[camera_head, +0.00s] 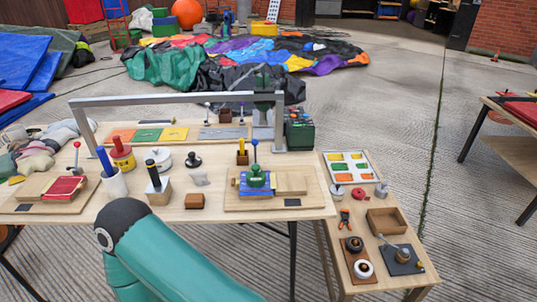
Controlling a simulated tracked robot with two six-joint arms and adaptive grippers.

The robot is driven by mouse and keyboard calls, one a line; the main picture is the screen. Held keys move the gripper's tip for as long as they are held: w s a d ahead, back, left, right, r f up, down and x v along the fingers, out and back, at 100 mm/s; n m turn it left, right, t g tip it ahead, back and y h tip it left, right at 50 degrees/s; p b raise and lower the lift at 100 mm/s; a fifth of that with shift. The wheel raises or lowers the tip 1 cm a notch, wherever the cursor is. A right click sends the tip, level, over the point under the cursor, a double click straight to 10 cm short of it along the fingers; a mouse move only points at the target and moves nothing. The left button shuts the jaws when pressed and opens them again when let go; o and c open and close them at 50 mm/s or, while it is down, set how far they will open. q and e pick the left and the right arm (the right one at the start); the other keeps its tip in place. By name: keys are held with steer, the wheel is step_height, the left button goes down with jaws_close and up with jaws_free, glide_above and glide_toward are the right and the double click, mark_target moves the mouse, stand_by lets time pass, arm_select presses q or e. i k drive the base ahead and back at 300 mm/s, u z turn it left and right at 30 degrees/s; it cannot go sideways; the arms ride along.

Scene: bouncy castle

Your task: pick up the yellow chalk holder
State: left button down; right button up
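I cannot single out the yellow chalk holder for certain. A small yellow-and-brown upright holder (242,156) stands at the back middle of the wooden table, behind a board with a green-knobbed tool. A yellow-and-red can (122,155) with a red top stands further left. Both stand upright on the table with nothing of mine touching them. A teal arm link of mine, with a dark joint, fills the lower left foreground and hides part of the table's front edge. Neither gripper shows in this view.
A grey metal frame (180,98) spans the table's back. A blue-handled cup (115,185), a black-handled block (158,190) and a white lidded pot (159,158) crowd the left half. A lower side table (333,222) with a tray and tools stands right.

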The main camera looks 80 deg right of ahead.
mark_target(241, 140)
steer(key=z, duration=0.15)
steer(key=k, duration=0.9)
steer(key=z, duration=1.15)
steer(key=i, duration=0.75)
